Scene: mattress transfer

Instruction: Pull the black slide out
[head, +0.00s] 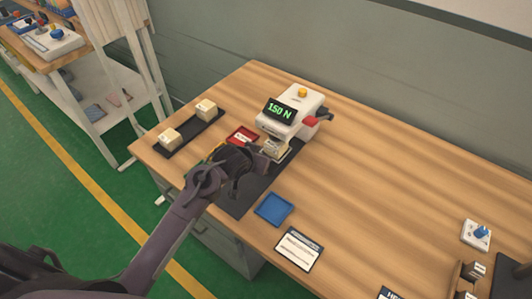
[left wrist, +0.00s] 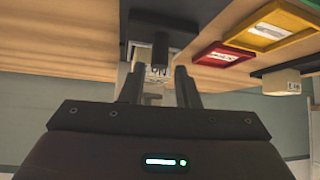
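The press machine (head: 297,108) is white with a green "150 N" display. A pale block (head: 275,149) sits at its front, low down, on a dark base. The black slide (head: 258,184) looks like the dark strip running from the machine towards the table's front edge; my gripper hides part of it. In the left wrist view a black upright post (left wrist: 160,50) shows on a dark plate (left wrist: 172,25), with the pale block behind. My left gripper (head: 259,160) is at the block's front left. Its fingers (left wrist: 160,88) are apart, with the post between or just beyond them; contact is unclear.
A red tray (head: 242,134) lies left of the machine, and a blue tray (head: 273,209) in front. A black tray (head: 188,135) with two pale blocks is at the left. A label card (head: 298,249) lies at the front. The table's right middle is clear.

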